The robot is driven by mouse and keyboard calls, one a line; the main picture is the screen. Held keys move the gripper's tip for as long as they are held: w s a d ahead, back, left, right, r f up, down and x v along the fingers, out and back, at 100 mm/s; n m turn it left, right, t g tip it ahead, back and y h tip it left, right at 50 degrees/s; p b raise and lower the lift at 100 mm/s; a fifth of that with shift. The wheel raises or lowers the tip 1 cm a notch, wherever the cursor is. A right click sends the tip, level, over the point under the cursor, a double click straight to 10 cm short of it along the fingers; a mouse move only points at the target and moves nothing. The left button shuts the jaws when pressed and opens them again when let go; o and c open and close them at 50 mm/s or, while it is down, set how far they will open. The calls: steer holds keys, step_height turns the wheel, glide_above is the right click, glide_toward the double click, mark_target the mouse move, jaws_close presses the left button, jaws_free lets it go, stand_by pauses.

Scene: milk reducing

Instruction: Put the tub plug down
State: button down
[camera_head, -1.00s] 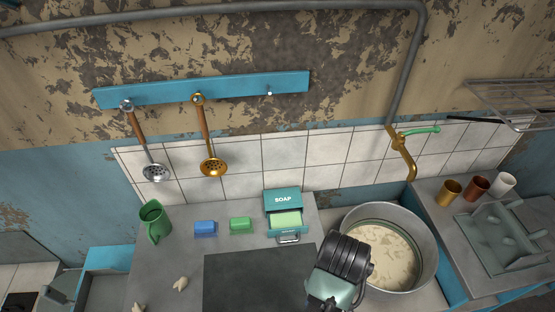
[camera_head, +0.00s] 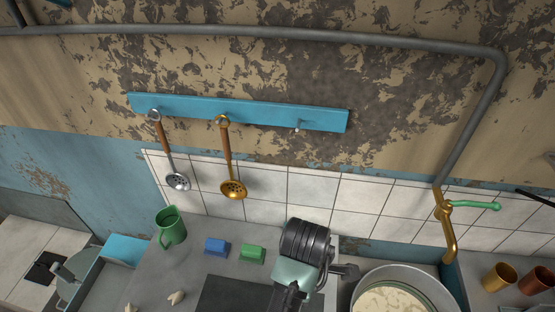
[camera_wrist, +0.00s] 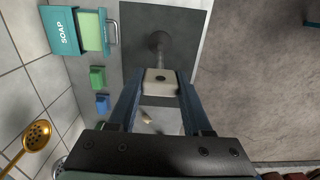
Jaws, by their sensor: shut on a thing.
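My gripper (camera_wrist: 162,78) is shut on the tub plug (camera_wrist: 160,86), seen in the wrist view as a pale block with a dark spot between the blue fingers. A grey stem runs from it toward a darker rounded end over the dark slab (camera_wrist: 190,25). I cannot tell whether the plug touches the slab. In the head view my arm covers the fingers and the plug.
The slab (camera_head: 225,293) lies on the grey counter. Blue (camera_head: 217,246) and green (camera_head: 252,253) blocks and a green jug (camera_head: 171,227) stand beyond it. The soap box (camera_wrist: 63,30) has its drawer open. A round basin (camera_head: 440,287) with cloudy liquid is at the right.

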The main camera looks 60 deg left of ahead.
steer(key=shift+s+f+p, duration=0.15)
steer(key=shift+f+p, duration=0.25)
steer(key=shift+f, duration=2.05)
steer(key=shift+s+f+p, duration=0.1)
steer(key=shift+f+p, duration=0.25)
steer(key=shift+f, duration=2.05)
steer(key=shift+f, duration=0.15)
steer(key=shift+c, duration=1.7)
jaws_free()
step_height(320, 180, up, 12)
steer(key=shift+r, duration=0.25)
